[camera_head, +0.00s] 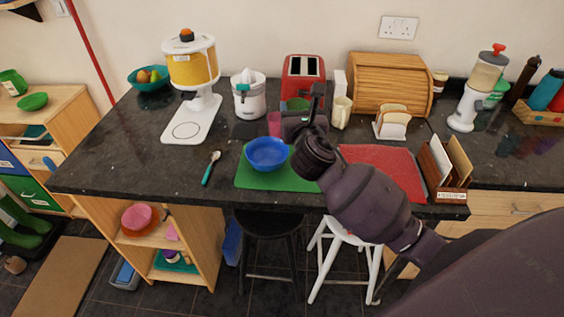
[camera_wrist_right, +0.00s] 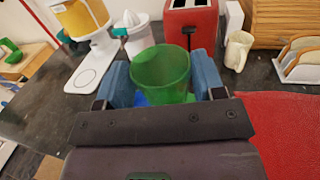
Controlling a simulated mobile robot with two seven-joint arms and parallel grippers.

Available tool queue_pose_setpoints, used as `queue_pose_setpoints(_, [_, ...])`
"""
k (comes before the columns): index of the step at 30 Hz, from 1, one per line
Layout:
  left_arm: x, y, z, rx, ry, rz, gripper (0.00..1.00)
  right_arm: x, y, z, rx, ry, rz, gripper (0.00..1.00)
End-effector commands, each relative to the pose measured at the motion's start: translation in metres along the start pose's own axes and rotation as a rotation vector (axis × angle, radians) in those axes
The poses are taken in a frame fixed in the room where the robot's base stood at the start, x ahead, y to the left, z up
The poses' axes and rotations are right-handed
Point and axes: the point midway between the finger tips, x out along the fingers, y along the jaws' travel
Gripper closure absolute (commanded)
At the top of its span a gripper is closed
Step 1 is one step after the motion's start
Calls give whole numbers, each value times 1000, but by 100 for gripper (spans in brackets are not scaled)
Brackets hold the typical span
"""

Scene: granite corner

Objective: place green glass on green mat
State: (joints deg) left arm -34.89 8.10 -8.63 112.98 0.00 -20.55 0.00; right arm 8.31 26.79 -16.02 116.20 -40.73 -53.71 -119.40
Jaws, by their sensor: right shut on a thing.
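My right gripper (camera_head: 302,118) is shut on the green glass (camera_wrist_right: 160,76). In the right wrist view the glass stands roughly upright between the two blue-grey fingers, and no contents can be made out. In the head view only a green part of the glass (camera_head: 297,104) shows behind the gripper, in front of the red toaster. The green mat (camera_head: 247,176) lies at the counter's front edge, with a blue bowl (camera_head: 267,152) on it. My right arm covers the mat's right part. My left gripper is not in view.
A red mat (camera_head: 385,162) lies right of the green mat. A pink glass (camera_head: 274,124) stands behind the bowl. A juicer (camera_head: 249,95), red toaster (camera_head: 303,77), cream mug (camera_head: 341,112) and toast rack (camera_head: 392,124) stand behind. A teal-handled spoon (camera_head: 209,170) lies left of the green mat.

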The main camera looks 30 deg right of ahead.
Motion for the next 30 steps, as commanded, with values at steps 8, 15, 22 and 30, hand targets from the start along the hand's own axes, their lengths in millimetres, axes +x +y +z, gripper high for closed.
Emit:
queue_pose_setpoints(8, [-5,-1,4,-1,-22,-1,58,50,-41,42,1,0,-179,64])
queue_pose_setpoints(15, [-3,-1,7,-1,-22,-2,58,54,-46,14,-2,5,-200,64])
queue_pose_setpoints(22, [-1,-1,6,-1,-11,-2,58,54,-46,-37,-1,4,-199,64])
queue_pose_setpoints(30, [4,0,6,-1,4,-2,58,54,-46,-92,-2,2,-197,64])
